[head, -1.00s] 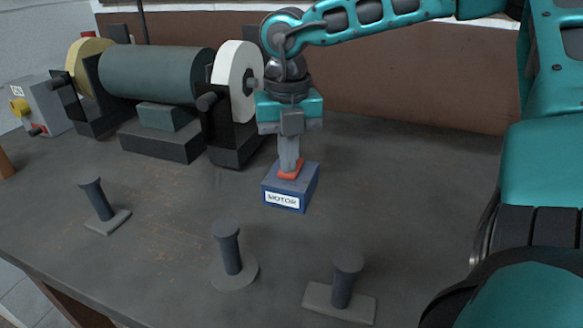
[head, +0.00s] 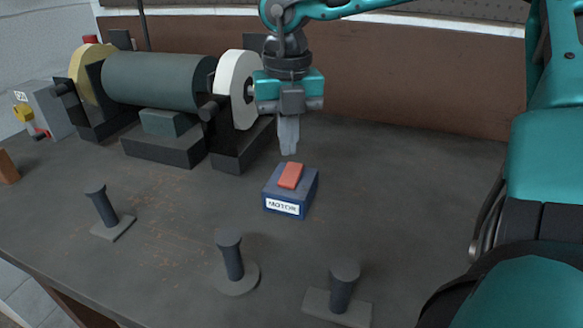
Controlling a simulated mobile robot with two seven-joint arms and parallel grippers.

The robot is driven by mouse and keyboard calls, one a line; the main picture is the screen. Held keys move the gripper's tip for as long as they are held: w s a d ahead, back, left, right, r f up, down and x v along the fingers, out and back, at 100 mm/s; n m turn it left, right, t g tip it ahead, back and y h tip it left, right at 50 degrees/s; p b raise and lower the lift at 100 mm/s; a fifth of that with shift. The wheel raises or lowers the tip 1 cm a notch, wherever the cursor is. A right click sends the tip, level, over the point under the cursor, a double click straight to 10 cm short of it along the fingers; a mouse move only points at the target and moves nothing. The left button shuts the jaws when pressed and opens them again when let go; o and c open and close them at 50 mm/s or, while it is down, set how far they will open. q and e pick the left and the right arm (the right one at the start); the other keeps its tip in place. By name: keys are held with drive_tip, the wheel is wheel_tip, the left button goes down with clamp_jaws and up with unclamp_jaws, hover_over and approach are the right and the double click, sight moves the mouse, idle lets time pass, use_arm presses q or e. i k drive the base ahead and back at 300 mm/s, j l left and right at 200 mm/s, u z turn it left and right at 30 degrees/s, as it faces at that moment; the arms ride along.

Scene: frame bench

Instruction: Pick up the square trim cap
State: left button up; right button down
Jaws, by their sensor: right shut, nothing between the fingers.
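Three dark grey posts on flat bases stand upright on the bench. The left one (head: 102,208) has a flat, four-sided base, the middle one (head: 232,256) a round base, and the right one (head: 342,287) a longer-looking four-sided base. The left one looks most like the square trim cap, but the slanted view leaves this unsure. My right gripper (head: 289,151) is shut and empty, pointing down just above the red button (head: 290,175), apart from it and well behind the posts. My left gripper is not in view.
The red button tops a blue box (head: 307,193) labelled MOTOR. A bench machine with a grey-green drum (head: 155,80), a yellow wheel (head: 84,70) and a white wheel (head: 228,85) stands at the back left. Bench space around the posts is clear.

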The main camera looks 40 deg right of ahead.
sight(114, 223)
drive_tip(key=k+j, duration=0.55)
drive_tip(key=j, duration=0.2)
drive_tip(key=k+j, duration=0.6)
drive_tip(key=j, duration=0.1)
